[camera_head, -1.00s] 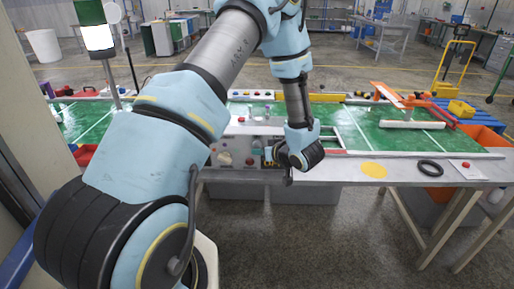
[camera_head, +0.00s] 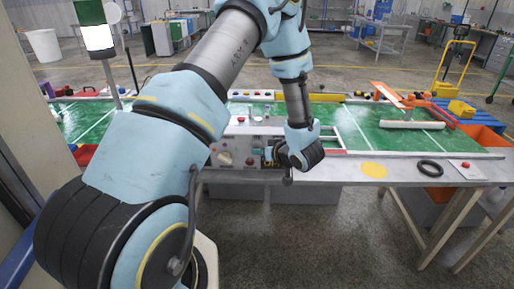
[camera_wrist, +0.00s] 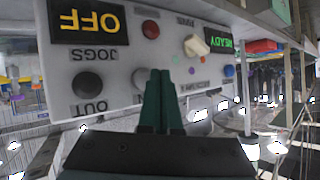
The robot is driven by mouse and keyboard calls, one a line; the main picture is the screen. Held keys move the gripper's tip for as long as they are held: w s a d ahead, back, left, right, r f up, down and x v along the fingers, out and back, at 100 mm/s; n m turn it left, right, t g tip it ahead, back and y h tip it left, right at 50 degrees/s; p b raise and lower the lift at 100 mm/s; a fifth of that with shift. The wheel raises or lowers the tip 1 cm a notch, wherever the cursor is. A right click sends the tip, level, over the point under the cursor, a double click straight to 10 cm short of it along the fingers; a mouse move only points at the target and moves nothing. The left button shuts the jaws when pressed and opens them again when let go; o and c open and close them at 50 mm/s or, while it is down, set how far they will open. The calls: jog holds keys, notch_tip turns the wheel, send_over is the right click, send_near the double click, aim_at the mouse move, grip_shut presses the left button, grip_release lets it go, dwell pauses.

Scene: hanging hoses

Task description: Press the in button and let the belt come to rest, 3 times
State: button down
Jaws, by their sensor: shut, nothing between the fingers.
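A light grey control panel (camera_wrist: 115,60) fills the upper left of the wrist view, upside down. It carries a display reading OFF (camera_wrist: 87,20) and a JOGS label. In the head view my gripper (camera_head: 266,155) is at the right part of the panel (camera_head: 236,150), partly hidden by my wrist.
The panel also has a red button (camera_wrist: 150,29), a cream knob (camera_wrist: 195,46) and a lit READY sign (camera_wrist: 218,38). The green belt (camera_head: 365,125) lies behind it. A black ring (camera_head: 430,168) and a yellow disc (camera_head: 373,170) lie on the front ledge at right.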

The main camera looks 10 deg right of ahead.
jog(key=shift+w, duration=0.15)
jog(key=shift+w, duration=0.25)
jog(key=shift+w+d, duration=0.15)
jog(key=shift+w, duration=0.35)
dwell(0.9)
jog(key=shift+s, duration=0.1)
jog(key=shift+s+a+p, duration=0.2)
jog(key=shift+s+p, duration=0.2)
jog(key=shift+s, duration=0.4)
jog(key=shift+s+a, duration=0.25)
jog(key=shift+s, duration=1)
jog(key=shift+s+a, duration=0.2)
jog(key=shift+s, duration=1)
